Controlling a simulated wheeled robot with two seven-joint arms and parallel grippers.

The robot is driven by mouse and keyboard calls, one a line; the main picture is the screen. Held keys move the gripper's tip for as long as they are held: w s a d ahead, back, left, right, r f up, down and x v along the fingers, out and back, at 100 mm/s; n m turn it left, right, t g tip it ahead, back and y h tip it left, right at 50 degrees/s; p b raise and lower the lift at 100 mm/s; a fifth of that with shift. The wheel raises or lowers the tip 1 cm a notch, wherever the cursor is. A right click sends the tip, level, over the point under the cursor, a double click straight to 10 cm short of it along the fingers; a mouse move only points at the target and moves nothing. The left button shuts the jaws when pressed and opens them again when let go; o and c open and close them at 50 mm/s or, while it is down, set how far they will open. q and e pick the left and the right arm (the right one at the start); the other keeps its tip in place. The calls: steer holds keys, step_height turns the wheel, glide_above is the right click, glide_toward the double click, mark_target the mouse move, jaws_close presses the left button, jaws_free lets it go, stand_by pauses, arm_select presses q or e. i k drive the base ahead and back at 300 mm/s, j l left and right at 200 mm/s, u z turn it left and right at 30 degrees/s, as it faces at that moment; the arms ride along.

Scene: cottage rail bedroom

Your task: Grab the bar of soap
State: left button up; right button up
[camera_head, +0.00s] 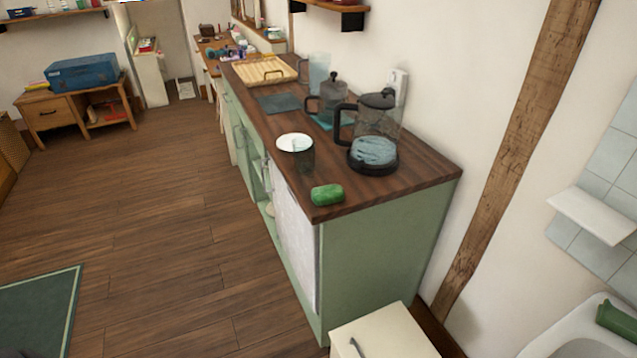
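A green, rounded block that looks like a bar of soap (327,195) lies near the front corner of the dark wooden countertop (400,188). Another green block (617,322) sits on the rim of the white sink at the lower right and is partly cut off by the picture's edge; I cannot tell whether it is soap as well. Neither of my grippers shows in the head view.
A cream cabinet (385,338) stands before the counter's end. Wooden floor (170,235) to the left is clear.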

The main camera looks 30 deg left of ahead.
mark_target(328, 194)
steer(key=j+z, duration=0.3)
steer(key=j, duration=0.45)
steer(key=j+z, duration=0.25)
steer(key=j, duration=0.5)
steer(key=j+z, duration=0.3)
steer(key=j, duration=0.5)
steer(key=i+j+z, duration=0.1)
steer(key=j+z, duration=0.3)
steer(key=j, duration=0.65)
steer(key=j+z, duration=0.4)
steer(key=j, duration=0.6)
steer(key=i+j+z, duration=0.25)
steer(key=k+j, duration=0.05)
steer(key=j, duration=0.05)
